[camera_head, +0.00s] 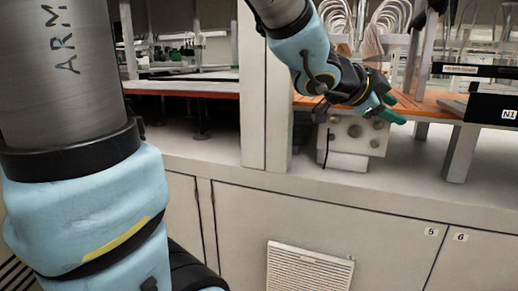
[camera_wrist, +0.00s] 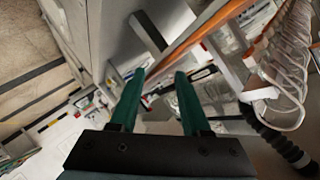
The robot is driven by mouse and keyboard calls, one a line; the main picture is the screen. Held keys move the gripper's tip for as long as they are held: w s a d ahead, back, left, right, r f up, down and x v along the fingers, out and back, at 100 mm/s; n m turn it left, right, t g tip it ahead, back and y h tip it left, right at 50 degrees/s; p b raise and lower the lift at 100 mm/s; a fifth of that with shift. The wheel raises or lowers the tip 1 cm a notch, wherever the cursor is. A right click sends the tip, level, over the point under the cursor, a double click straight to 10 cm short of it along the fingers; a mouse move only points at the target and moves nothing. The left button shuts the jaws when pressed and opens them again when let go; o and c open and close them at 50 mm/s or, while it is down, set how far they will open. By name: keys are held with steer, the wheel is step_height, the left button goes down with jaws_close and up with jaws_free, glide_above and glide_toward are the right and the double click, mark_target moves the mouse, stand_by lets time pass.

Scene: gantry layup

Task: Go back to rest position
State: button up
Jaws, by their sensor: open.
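My gripper (camera_head: 391,109) is at the upper right of the head view, at the end of my blue and black arm. It is in front of the orange-edged shelf and above the counter. In the wrist view my gripper (camera_wrist: 163,82) shows two green fingers standing apart, with nothing held between them. The orange shelf edge (camera_wrist: 195,35) runs diagonally beyond the fingers in the wrist view. I cannot tell from these views whether a finger touches the shelf.
A pale box with round fittings (camera_head: 352,138) stands on the counter below my gripper. A white post (camera_head: 265,95) rises left of it. Looped white tubes (camera_head: 388,18) are behind. Cabinet doors (camera_head: 330,225) front the counter. Dark labelled boxes (camera_head: 492,107) are at right.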

steer(key=w+a+f+n+t+y, duration=0.1)
steer(key=w+a+f+n+y, duration=0.25)
steer(key=a, duration=0.25)
steer(key=w+a+f+n+y+p, duration=0.1)
steer(key=w+a+f+n+y, duration=0.1)
steer(key=a+f+n, duration=0.3)
steer(key=w+a+f+n+t+y, duration=0.1)
steer(key=w+a+f+n+y, duration=0.15)
steer(key=a, duration=0.45)
steer(key=s+a+f+n+g+y, duration=0.2)
steer(key=s+a+f+n+g, duration=0.1)
steer(key=a, duration=0.4)
steer(key=s+a+f+n+g+y+p, duration=0.1)
steer(key=s+a+f+n+g+y, duration=0.1)
steer(key=s+a+f+n, duration=0.4)
steer(key=shift+a+f+g, duration=0.75)
steer(key=shift+a+g, duration=0.15)
steer(key=shift+a, duration=0.3)
